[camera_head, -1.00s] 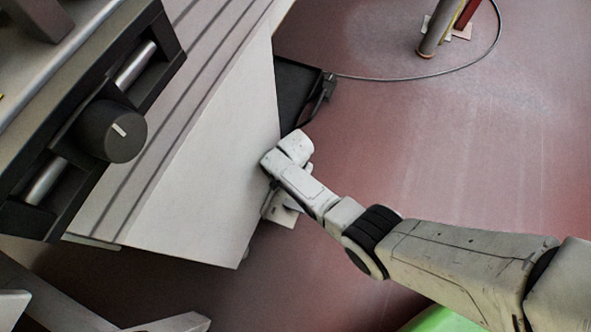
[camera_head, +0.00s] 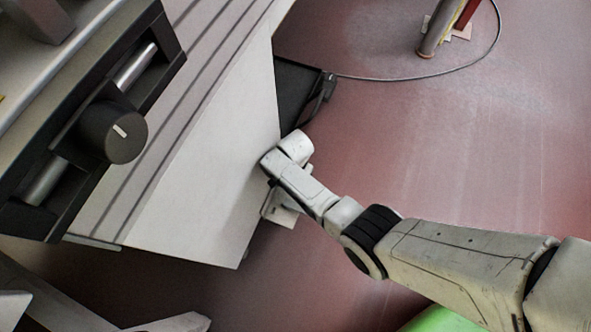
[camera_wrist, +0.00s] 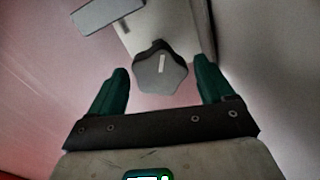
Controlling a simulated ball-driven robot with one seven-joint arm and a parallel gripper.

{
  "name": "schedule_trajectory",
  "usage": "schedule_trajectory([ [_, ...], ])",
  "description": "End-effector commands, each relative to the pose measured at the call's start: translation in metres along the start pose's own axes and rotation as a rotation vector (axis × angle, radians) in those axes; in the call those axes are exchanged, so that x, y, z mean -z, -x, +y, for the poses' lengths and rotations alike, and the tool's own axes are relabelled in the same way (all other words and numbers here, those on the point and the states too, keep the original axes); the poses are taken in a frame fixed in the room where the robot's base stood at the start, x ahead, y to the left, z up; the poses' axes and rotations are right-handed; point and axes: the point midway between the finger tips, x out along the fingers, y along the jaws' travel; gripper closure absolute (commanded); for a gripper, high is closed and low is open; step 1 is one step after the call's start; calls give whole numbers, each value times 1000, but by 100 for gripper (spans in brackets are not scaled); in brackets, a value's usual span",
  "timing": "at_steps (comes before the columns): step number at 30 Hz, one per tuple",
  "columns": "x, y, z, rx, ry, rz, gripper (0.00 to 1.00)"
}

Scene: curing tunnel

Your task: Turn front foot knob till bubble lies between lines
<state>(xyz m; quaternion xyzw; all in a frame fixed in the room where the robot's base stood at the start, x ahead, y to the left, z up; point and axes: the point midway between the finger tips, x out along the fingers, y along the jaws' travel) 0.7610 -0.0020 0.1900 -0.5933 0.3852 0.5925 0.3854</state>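In the wrist view a grey lobed knob (camera_wrist: 162,72) with a white mark on its face sits beneath a pale block (camera_wrist: 160,25). My gripper (camera_wrist: 162,83) is open, with one green finger on each side of the knob and visible gaps between fingers and knob. The knob's face lies roughly between the fingertips; I cannot tell the depth exactly. In the head view my arm reaches the lower edge of the pale cabinet (camera_head: 215,170), and the fingers and foot knob are hidden there. I cannot make out a bubble or its lines in either view.
A separate dark round knob (camera_head: 112,132) with a white mark is on the cabinet's front panel. A black box (camera_head: 298,92) with a cable (camera_head: 400,80) stands behind the cabinet. A post (camera_head: 436,35) stands farther off on the open reddish floor (camera_head: 480,130).

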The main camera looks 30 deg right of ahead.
Motion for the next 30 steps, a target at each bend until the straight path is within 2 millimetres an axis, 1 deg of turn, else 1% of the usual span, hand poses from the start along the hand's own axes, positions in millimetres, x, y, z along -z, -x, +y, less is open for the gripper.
schedule_trajectory([
  [8,0,1,0,-1,0,-1,15],
  [11,0,7,0,0,0,-1,15],
  [14,0,20,0,1,0,0,15],
  [24,0,82,0,1,0,0,15],
  [27,0,95,0,0,1,0,15],
  [30,0,103,0,0,1,0,15],
])
